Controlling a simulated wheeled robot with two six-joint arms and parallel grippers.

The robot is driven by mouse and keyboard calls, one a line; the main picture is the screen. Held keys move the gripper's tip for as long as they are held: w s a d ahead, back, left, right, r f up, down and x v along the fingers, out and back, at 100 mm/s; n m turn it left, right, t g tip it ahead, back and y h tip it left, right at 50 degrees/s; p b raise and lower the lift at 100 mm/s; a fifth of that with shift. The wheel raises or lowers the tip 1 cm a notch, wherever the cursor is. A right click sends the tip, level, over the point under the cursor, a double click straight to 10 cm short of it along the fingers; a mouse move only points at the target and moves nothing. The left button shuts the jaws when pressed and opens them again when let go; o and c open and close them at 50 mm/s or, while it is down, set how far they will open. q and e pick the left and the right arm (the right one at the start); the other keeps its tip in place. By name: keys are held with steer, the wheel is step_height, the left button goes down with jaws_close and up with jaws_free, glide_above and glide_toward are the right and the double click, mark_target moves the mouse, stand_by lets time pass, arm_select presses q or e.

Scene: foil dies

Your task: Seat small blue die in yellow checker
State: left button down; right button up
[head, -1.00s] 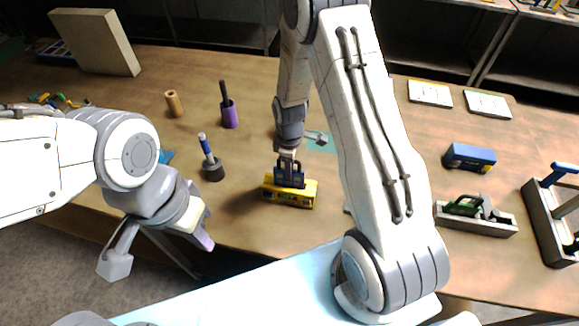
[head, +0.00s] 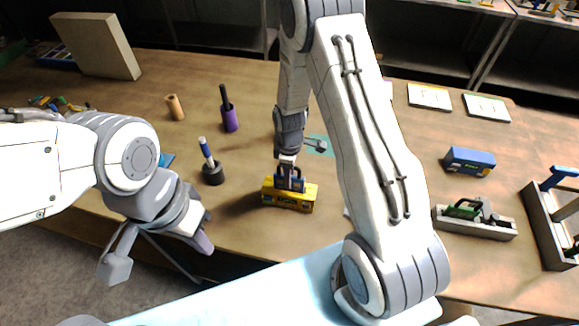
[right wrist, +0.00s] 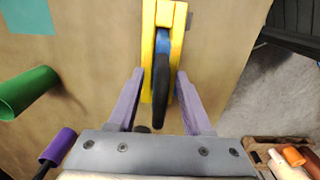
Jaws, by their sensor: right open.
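The yellow checker (head: 302,204) stands on the table near its front edge, under my right gripper. The small blue die (head: 290,184) is at its top, with its handle upward. In the right wrist view the yellow checker (right wrist: 148,45) has the blue die (right wrist: 175,48) between its yellow sides, under a dark handle (right wrist: 160,92). How deep the die sits is hidden. My right gripper (right wrist: 160,95) is open, its purple fingers apart on either side of the handle. My left gripper (head: 203,242) hangs by the front table edge; its finger gap is unclear.
A blue-capped tool in a dark holder (head: 213,174) and a purple holder (head: 230,120) stand left of the checker. A grey tray with a green piece (head: 475,226), a blue and yellow block (head: 469,160) and a grey bin (head: 545,225) are at right.

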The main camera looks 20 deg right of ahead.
steer(key=shift+r+b, duration=0.35)
steer(key=shift+r, duration=0.05)
step_height(320, 180, up, 11)
steer(key=b, duration=0.3)
steer(key=shift+a+r, duration=0.2)
steer(key=shift+r, duration=0.05)
steer(key=s+a+r+m, duration=0.2)
steer(key=s+a+r, duration=0.4)
steer(key=s+a, duration=0.4)
steer(key=s+a+r+m+y, duration=0.1)
steer(key=s+a+r+m, duration=0.1)
steer(key=s, duration=1.1)
steer(key=shift+s+a, duration=0.35)
steer(key=shift+a, duration=0.5)
steer(key=shift+s, duration=0.1)
